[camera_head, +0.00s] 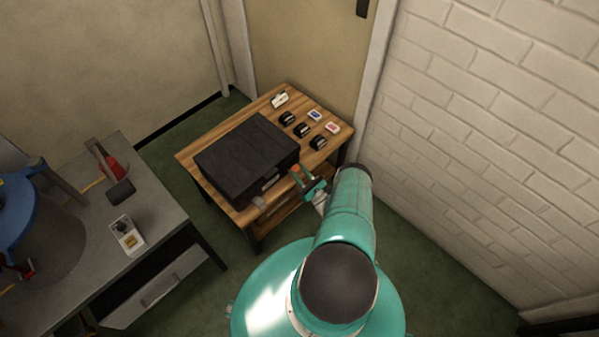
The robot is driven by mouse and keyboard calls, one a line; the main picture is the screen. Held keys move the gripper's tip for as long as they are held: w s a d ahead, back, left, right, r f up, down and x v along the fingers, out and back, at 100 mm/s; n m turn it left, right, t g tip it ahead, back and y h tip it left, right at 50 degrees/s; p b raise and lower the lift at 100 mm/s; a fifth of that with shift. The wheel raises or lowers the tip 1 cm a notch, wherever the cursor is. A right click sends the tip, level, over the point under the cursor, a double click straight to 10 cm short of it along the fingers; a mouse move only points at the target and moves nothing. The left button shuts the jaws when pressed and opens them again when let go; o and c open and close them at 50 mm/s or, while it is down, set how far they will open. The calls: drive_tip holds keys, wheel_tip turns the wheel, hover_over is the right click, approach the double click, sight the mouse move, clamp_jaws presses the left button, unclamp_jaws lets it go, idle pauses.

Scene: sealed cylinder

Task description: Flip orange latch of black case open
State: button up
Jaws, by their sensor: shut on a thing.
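The black case (246,150) lies closed on the wooden table, its front side facing the lower right. A small orange part, the orange latch (296,170), shows at the right end of the case's front side. My gripper (303,178) is at this corner, shut on the orange latch. The contact is small in the picture, and the fingers partly hide the latch. A pale handle or fitting (270,183) shows on the case's front.
The wooden table (189,160) also holds several small black items (302,130) and small cards (332,127) behind the case. A grey desk (75,205) stands at left with a switch box (127,235). A white brick wall (490,130) bounds the right.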

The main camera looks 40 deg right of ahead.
idle(0.3)
drive_tip(key=o, duration=1)
